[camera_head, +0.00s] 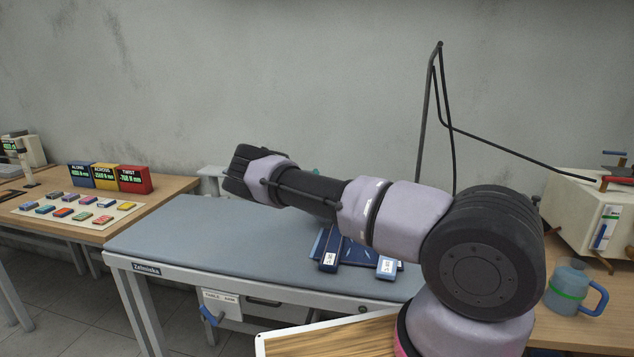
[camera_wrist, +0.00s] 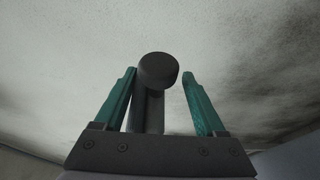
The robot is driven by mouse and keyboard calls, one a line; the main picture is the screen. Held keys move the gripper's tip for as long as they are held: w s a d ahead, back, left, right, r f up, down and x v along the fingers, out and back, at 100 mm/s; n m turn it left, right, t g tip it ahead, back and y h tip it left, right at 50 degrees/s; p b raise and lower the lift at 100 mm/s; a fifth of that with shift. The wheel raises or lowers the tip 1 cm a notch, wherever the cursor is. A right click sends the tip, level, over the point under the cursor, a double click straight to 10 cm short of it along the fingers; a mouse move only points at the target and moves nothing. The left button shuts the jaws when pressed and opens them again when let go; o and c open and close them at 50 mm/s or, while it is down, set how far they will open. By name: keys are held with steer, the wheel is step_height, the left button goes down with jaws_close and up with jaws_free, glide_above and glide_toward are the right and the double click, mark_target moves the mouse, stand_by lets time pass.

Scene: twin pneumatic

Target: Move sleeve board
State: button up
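I cannot pick out the sleeve board for sure in either view. The long grey padded table (camera_head: 200,232) stands in the middle of the head view. Dark blue flat pieces with white labels (camera_head: 330,258) lie on it, partly behind my arm. In the wrist view my gripper (camera_wrist: 160,88) has its two teal fingers spread wide apart. A dark post with a round knob (camera_wrist: 158,70) shows between them; I cannot tell how near it is, and no grip on it shows. In the head view my arm hides most of the gripper.
A wooden table (camera_head: 160,192) at left holds blue, yellow and red display boxes (camera_head: 104,177) and several small coloured blocks on a mat. At right stand a pale machine (camera_head: 590,215) and a blue jug (camera_head: 568,290). A thin dark stand (camera_head: 425,120) rises behind my arm.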

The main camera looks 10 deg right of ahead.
steer(key=shift+d+r, duration=0.1)
steer(key=shift+d, duration=0.15)
steer(key=s, duration=0.3)
steer(key=s+a, duration=0.1)
steer(key=s, duration=0.6)
steer(key=shift+s+a, duration=0.3)
steer(key=shift+s, duration=0.05)
